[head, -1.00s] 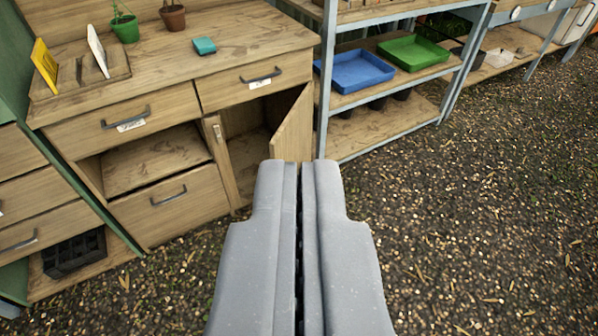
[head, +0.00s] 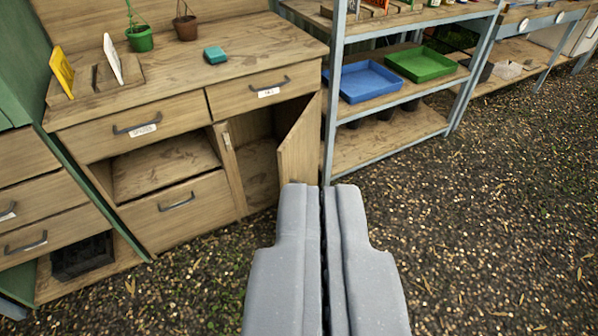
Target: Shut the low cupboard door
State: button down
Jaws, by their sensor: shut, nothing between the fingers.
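The low cupboard door (head: 300,143) is a plain wooden panel at the right end of the wooden bench (head: 160,84). It stands open, swung outward on the right side of its opening. The cupboard's inside (head: 257,150) shows empty to its left. My gripper (head: 322,188) is shut and empty, and points forward from the bottom of the picture. Its tips overlap the lower part of the door in the picture, hiding the door's bottom edge. I cannot tell whether they touch it.
A metal shelf rack (head: 334,100) with a blue tray (head: 362,81) and a green tray (head: 422,64) stands close to the door's right. Drawers and an open shelf fill the bench's left. The gravel floor (head: 480,200) is clear at the right.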

aim_at(298, 154)
jog(key=k, duration=1.15)
jog(key=z, duration=0.55)
jog(key=i, duration=1.9)
jog(key=u, duration=0.65)
jog(key=i, duration=0.4)
jog(key=u, duration=0.35)
